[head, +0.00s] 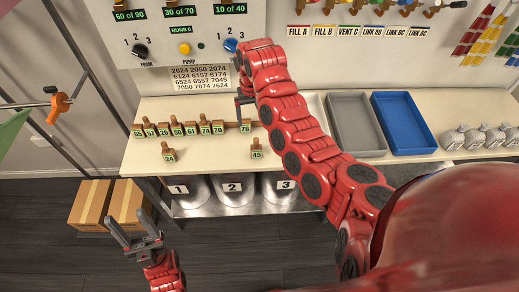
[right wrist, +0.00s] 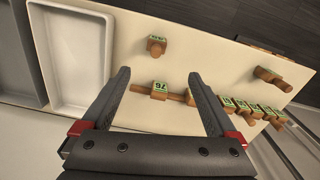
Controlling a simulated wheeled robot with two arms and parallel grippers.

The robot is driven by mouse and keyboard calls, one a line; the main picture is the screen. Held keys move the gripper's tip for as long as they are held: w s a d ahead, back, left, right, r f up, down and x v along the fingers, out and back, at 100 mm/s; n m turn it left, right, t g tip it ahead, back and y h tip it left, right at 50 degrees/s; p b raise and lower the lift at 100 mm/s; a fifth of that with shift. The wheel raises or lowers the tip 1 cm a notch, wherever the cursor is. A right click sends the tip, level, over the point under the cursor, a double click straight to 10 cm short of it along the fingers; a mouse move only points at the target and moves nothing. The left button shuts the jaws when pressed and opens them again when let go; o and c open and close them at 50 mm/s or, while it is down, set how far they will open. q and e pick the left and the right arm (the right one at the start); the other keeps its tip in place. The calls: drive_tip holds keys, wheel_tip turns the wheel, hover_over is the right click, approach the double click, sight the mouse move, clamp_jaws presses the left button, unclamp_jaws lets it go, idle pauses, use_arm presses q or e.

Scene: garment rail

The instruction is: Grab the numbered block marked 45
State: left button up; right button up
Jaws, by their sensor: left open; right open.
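The block marked 45 (head: 257,154) is a small wooden block with a green label and a peg on top. It stands alone near the table's front edge. In the right wrist view it is the lone block (right wrist: 156,46) beyond my fingertips. My right gripper (head: 243,99) is open and empty above the row of blocks, behind block 45. In the right wrist view its fingers (right wrist: 158,77) are spread around the line to block 76 (right wrist: 159,90), and contact cannot be told. My left gripper (head: 134,238) is open and empty, low in front of the table.
A row of numbered blocks (head: 177,129) stands on a rail left of block 76. Another lone block (head: 168,157) stands at front left. A white tray (right wrist: 75,60), a grey tray (head: 355,125) and a blue tray (head: 403,124) lie to the right.

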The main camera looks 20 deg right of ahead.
drive_tip(key=b, duration=0.3)
hover_over(256, 147)
drive_tip(key=w, duration=0.1)
drive_tip(key=f, duration=0.7)
drive_tip(key=shift+a+f, duration=0.2)
drive_tip(key=shift+a, duration=0.1)
drive_tip(key=f+p, duration=0.2)
drive_tip(key=f, duration=0.1)
drive_tip(key=shift+d+f+p, duration=0.2)
drive_tip(key=shift+f+p, duration=0.05)
drive_tip(key=shift+p, duration=0.05)
drive_tip(key=shift+f, duration=0.6)
drive_tip(key=shift+d+f+p, duration=0.1)
drive_tip(key=shift+f+p, duration=0.4)
drive_tip(key=shift+p, duration=0.25)
drive_tip(key=shift+s+d+f, duration=0.1)
drive_tip(key=shift+d+f, duration=0.05)
drive_tip(key=shift+f, duration=1.95)
clamp_jaws()
